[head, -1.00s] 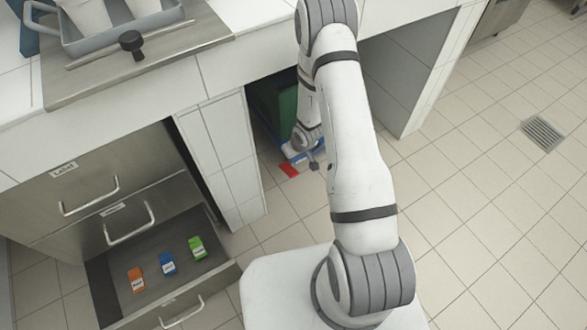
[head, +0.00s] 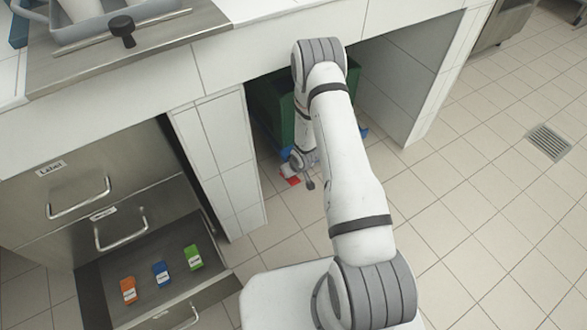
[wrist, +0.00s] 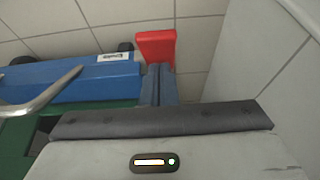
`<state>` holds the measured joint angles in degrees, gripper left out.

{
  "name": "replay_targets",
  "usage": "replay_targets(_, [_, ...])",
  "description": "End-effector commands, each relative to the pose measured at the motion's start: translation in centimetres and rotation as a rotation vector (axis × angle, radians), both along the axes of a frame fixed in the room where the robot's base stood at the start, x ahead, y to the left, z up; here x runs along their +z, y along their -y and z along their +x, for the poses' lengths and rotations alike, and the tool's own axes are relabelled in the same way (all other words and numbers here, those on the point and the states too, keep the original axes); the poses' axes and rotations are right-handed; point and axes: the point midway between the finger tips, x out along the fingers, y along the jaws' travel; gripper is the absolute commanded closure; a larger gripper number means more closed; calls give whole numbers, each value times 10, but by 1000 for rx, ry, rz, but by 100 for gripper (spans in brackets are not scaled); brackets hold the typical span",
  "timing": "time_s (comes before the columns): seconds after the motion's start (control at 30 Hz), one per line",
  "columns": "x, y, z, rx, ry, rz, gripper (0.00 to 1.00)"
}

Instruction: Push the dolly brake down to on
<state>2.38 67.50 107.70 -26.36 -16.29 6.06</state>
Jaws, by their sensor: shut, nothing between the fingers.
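The red brake pedal (wrist: 156,46) sticks out past the end of the blue dolly (wrist: 70,82) in the wrist view. In the head view the red pedal (head: 292,181) shows low by the floor, partly covered by my wrist. My gripper (wrist: 158,72) is shut and empty, with its fingertips right at the near edge of the pedal. I cannot tell whether they touch it, or whether the pedal is up or down. A green bin (head: 280,108) stands on the dolly under the counter.
A tiled pillar (head: 215,155) stands left of the dolly's bay. An open drawer (head: 95,290) holds orange, blue and green packets. In the wrist view a pale wall (wrist: 275,60) is close on the right and a metal handle (wrist: 40,100) on the left. Floor to the right is clear.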

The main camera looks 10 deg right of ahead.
Motion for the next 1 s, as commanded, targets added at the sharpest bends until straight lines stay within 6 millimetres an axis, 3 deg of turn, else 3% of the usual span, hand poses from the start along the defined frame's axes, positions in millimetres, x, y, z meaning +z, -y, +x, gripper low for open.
replay_targets(0.13, [-12, 2, -5, 0, 0, 0, 100])
replay_targets(0.67, [-14, 3, -7, -1, 0, -1, 100])
replay_targets(1.0, [-25, 6, -16, -3, -3, 0, 100])
